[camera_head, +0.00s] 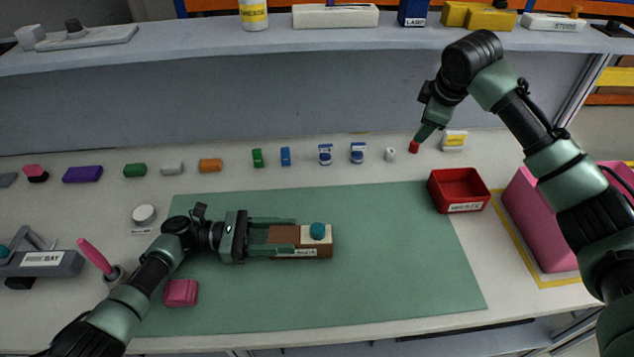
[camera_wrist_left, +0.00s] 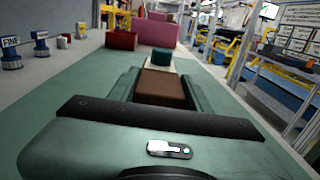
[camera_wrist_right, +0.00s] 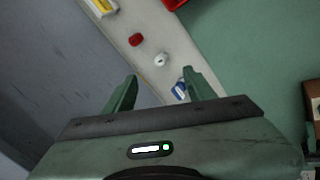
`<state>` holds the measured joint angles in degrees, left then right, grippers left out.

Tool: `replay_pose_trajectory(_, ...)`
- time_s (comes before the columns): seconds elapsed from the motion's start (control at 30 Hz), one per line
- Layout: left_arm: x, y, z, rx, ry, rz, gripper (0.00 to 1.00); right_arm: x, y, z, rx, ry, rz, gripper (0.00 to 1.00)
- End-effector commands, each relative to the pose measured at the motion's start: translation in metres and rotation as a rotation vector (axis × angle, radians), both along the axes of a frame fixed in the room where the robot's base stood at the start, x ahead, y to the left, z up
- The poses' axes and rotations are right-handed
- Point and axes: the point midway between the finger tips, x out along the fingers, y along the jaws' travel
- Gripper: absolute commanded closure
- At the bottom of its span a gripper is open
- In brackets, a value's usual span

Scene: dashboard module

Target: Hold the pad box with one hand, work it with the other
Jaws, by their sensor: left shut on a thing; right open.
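The pad box (camera_head: 284,236), a brown block with a white end and a round teal knob (camera_head: 317,230), lies on the green mat (camera_head: 400,285). My left gripper (camera_head: 294,236) is shut on it, one finger along each long side. The left wrist view shows the brown top (camera_wrist_left: 163,88) between the fingers and the teal knob (camera_wrist_left: 161,56) beyond. My right gripper (camera_head: 422,136) is open and empty over the back of the table, close to a small red piece (camera_head: 413,147). In the right wrist view its fingers (camera_wrist_right: 163,88) stand apart, with nothing between them.
A row of small parts, such as a white cylinder (camera_head: 390,154) and an orange piece (camera_head: 210,165), lies along the back. A red bin (camera_head: 459,190) stands at the mat's back right corner, with a pink box (camera_head: 535,225) beyond. A pink block (camera_head: 181,292) lies front left. The mat's right half is clear.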

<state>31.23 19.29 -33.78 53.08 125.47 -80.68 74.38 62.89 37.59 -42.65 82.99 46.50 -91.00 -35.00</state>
Motion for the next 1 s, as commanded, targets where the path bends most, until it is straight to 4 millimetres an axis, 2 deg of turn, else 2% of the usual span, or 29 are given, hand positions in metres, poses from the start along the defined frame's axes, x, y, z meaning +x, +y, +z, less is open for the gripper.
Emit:
replay_pose_trajectory(0.03,0.0,0.0,0.0,0.001,0.0,0.001,1.0,-0.004,0.032,0.005,0.018,0.016,0.066,0.45)
replay_pose_trajectory(0.2,0.0,0.0,0.0,0.001,0.0,0.001,1.0,-0.036,0.129,0.007,0.043,0.124,0.281,0.45)
replay_pose_trajectory(0.3,0.0,0.0,0.0,0.001,0.0,0.001,1.0,-0.065,0.177,0.004,0.027,0.212,0.402,0.45)
replay_pose_trajectory(0.43,0.0,0.0,0.0,0.001,0.0,0.001,1.0,-0.106,0.223,-0.002,-0.023,0.328,0.535,0.45)
replay_pose_trajectory(0.6,0.0,0.0,0.0,0.001,0.0,0.001,1.0,-0.147,0.252,-0.007,-0.094,0.445,0.644,0.45)
replay_pose_trajectory(0.7,0.0,0.0,0.0,0.001,0.0,0.001,1.0,-0.16,0.258,-0.01,-0.119,0.481,0.673,0.45)
replay_pose_trajectory(0.87,0.0,0.0,0.0,0.001,0.0,0.0,1.0,-0.164,0.259,-0.022,-0.126,0.497,0.682,0.45)
replay_pose_trajectory(1.0,0.0,0.0,0.0,0.0,0.0,0.0,1.0,-0.164,0.259,-0.045,-0.127,0.497,0.681,0.45)
